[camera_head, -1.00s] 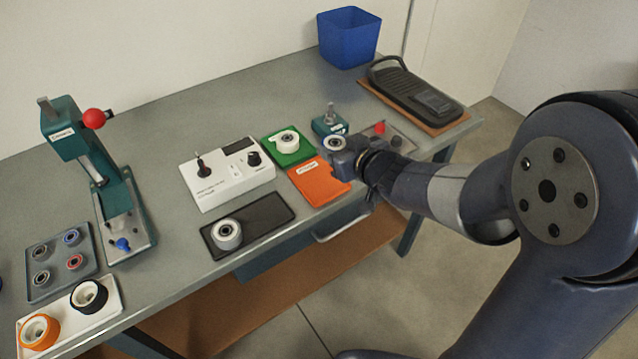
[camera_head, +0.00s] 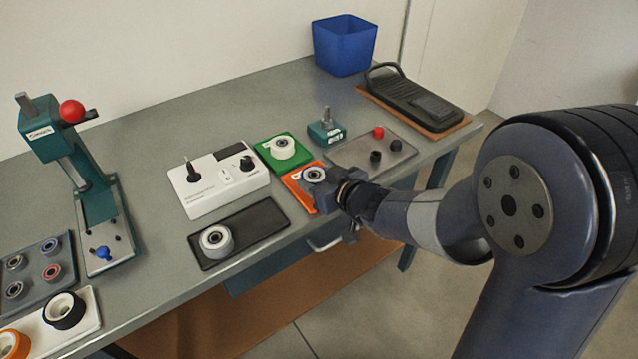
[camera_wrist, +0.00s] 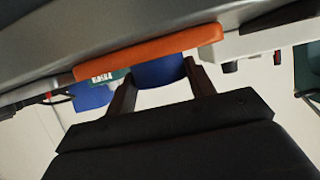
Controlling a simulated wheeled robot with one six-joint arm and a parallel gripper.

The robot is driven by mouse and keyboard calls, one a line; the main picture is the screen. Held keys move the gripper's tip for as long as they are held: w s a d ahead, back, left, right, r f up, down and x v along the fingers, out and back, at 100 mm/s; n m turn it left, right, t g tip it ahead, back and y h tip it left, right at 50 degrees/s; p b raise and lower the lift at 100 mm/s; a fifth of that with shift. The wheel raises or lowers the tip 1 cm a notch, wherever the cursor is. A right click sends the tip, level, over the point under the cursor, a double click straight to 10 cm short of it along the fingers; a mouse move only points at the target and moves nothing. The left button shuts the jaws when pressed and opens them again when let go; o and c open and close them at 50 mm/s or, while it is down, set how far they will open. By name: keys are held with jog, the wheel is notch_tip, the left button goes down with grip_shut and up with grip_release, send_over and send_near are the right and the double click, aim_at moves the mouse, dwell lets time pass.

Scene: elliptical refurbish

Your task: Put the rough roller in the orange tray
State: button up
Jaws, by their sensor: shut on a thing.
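My gripper (camera_head: 322,180) is shut on a roller (camera_head: 313,174), which has a dark bearing in its centre. In the wrist view the roller (camera_wrist: 158,73) shows a blue side between the two fingers. The roller is over the orange tray (camera_head: 296,188), and the roller and gripper hide much of that tray. The orange tray (camera_wrist: 150,52) also shows edge-on in the wrist view, right beside the roller. I cannot tell whether the roller touches the tray or how rough its surface is.
A green tray (camera_head: 268,155) with a white roller (camera_head: 283,148) adjoins behind. A black tray (camera_head: 258,230) with a pale roller (camera_head: 216,243) lies to the left, in front of a white device (camera_head: 205,200). A grey plate with knobs (camera_head: 347,152) lies right. A blue bin (camera_head: 345,45) stands at the back.

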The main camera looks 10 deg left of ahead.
jog(key=shift+f, duration=0.2)
jog(key=o, duration=1.1)
jog(key=shift+r, duration=0.1)
jog(key=shift+r, duration=0.2)
jog(key=shift+p+v, duration=1.45)
jog(key=shift+v, duration=4.5)
jog(key=shift+f, duration=0.1)
